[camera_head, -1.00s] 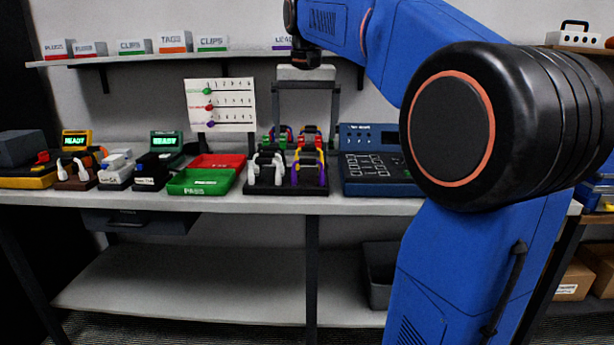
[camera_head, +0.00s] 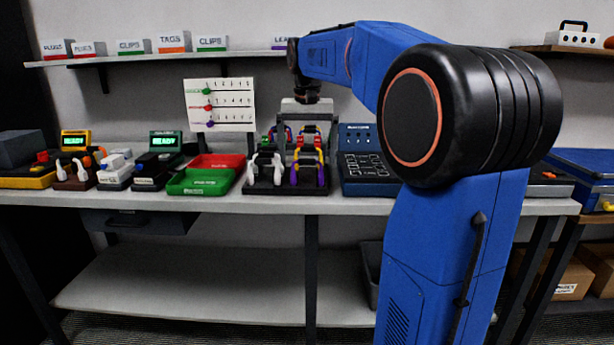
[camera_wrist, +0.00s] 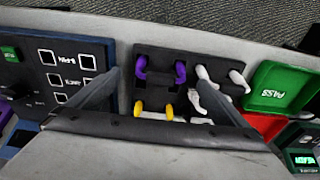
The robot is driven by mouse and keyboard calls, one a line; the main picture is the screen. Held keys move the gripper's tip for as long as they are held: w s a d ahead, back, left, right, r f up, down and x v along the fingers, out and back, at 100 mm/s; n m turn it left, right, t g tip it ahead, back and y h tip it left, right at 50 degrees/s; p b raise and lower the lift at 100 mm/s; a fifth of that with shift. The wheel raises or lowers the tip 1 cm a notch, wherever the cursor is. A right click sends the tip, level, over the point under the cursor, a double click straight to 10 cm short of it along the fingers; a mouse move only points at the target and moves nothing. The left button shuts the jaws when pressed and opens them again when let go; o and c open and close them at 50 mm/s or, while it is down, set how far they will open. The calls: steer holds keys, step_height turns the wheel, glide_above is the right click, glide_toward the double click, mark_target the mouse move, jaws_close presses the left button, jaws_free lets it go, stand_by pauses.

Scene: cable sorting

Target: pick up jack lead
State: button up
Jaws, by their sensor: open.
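A black lead rack (camera_head: 262,189) stands on the bench with several coloured leads in it. I cannot tell which one is the jack lead. My gripper (camera_head: 305,150) is over the rack in the head view, pointing down. In the wrist view my gripper (camera_wrist: 156,76) is open, its two fingers apart. A purple lead (camera_wrist: 180,72) and a yellow lead (camera_wrist: 168,109) show between the fingers, with nothing held. White leads (camera_wrist: 238,80) lie by the right finger.
A blue panel device (camera_head: 371,185) stands close on the rack's right. A green tray (camera_head: 200,183) and a red tray (camera_head: 222,161) are on its left. A white chart board (camera_head: 220,103) stands behind. A shelf (camera_head: 170,59) with labelled boxes runs above.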

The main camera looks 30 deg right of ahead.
mark_target(307, 165)
steer(key=shift+w+d+f, duration=0.1)
steer(key=shift+w+f, duration=0.05)
steer(key=shift+f, duration=0.95)
steer(key=shift+w+d+f, duration=0.1)
steer(key=shift+w+f, duration=0.05)
steer(key=shift+f, duration=0.9)
steer(key=shift+w+f, duration=0.15)
steer(key=shift+f, duration=0.95)
steer(key=c, duration=1.1)
